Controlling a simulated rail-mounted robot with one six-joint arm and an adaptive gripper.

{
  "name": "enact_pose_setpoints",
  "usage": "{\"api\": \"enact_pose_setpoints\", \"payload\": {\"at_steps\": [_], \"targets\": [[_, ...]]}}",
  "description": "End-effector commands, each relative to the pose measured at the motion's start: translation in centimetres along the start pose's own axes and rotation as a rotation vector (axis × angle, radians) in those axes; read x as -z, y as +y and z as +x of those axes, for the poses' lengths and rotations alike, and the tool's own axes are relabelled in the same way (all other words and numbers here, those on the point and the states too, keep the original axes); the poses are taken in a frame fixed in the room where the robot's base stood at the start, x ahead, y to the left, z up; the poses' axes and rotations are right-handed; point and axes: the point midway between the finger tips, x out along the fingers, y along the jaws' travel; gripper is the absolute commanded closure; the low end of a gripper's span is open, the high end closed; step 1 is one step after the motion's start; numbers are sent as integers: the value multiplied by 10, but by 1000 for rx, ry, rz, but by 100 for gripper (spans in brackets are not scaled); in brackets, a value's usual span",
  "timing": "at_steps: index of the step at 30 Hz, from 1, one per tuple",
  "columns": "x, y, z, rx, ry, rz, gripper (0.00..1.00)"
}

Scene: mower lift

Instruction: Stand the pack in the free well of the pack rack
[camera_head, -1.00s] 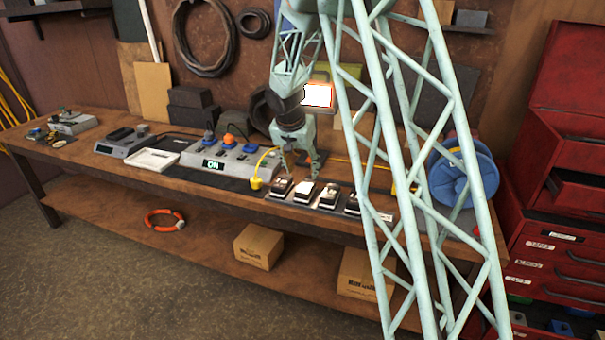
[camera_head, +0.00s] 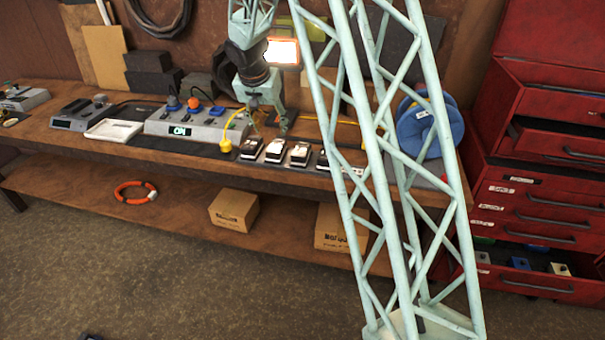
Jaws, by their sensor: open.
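The pack rack (camera_head: 317,162) lies at the front edge of the bench. The right end of the rack is partly hidden behind my arm's lattice, and I cannot make out a free well. My gripper (camera_head: 271,130) points down, open, just above and behind the left packs. Nothing shows between its fingers.
A grey console (camera_head: 205,128) with knobs, a white tray (camera_head: 113,130) and a grey device (camera_head: 78,116) stand left. A yellow plug (camera_head: 226,146) is close left of the rack. A blue cable reel (camera_head: 426,125) stands right. A red cabinet (camera_head: 540,180) has open drawers.

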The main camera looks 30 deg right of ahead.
Motion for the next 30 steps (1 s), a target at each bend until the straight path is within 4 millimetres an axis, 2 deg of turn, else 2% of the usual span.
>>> {"api": "enact_pose_setpoints", "payload": {"at_steps": [13, 30], "targets": [[-25, 20, -92, 14, 1, -80, 54], [-83, 59, -207, 43, -9, -204, 54]]}}
